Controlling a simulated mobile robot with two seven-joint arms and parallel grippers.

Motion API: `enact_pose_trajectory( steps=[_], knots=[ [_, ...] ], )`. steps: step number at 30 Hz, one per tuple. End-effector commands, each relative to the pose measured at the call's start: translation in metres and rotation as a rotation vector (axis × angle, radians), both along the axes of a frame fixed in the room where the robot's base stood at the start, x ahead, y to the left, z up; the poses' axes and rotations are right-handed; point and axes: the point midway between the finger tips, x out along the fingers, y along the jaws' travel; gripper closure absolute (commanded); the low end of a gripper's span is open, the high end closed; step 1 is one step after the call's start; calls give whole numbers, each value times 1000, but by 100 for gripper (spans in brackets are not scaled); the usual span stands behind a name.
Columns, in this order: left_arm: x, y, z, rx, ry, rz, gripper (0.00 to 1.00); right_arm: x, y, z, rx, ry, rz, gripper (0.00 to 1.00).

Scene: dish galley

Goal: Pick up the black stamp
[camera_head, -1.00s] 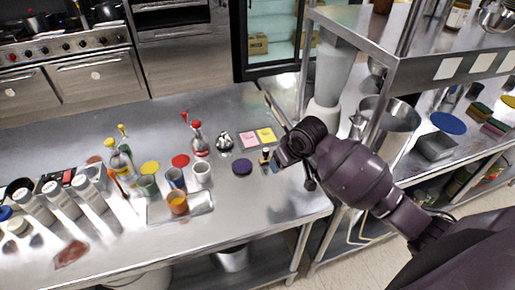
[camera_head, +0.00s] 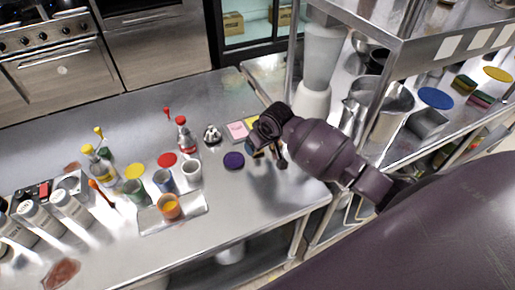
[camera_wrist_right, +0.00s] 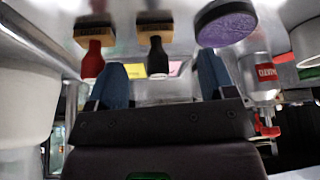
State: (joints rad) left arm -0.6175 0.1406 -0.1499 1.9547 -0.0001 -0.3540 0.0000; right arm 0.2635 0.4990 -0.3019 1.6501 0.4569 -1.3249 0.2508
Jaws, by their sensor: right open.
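The black stamp (camera_wrist_right: 157,56) has a wooden block and a black handle. In the right wrist view it stands in the gap between the two blue fingers of my right gripper (camera_wrist_right: 161,66), a little beyond them, with no clear contact. My right gripper is open and empty. A similar stamp with a red handle (camera_wrist_right: 94,56) is beside it, outside the left finger. In the head view my right gripper (camera_head: 268,156) is low over the counter's right end and largely hides the stamps. My left gripper is not in view.
A purple round pad (camera_head: 233,160) lies left of the gripper, with pink and yellow notes (camera_head: 238,130) behind. A red-capped bottle (camera_head: 185,137), several cups and a metal tray (camera_head: 190,216) stand further left. A shelf post and blender (camera_head: 313,100) rise to the right.

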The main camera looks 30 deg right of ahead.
Motion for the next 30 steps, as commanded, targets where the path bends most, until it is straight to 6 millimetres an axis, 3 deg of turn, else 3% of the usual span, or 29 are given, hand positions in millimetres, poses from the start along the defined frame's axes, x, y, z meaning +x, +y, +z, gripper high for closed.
enact_pose_trajectory(
  steps=[12, 23, 24, 30],
  knots=[
    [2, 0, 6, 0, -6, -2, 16, 24, -1, -36, 0, 1, -1, 24],
    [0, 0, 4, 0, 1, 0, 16, 27, 0, -43, 0, -1, 0, 24],
    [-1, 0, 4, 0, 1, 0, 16, 27, 0, -43, 0, 0, 0, 25],
    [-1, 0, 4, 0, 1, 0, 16, 27, 0, -43, 0, 0, 0, 56]
  ],
)
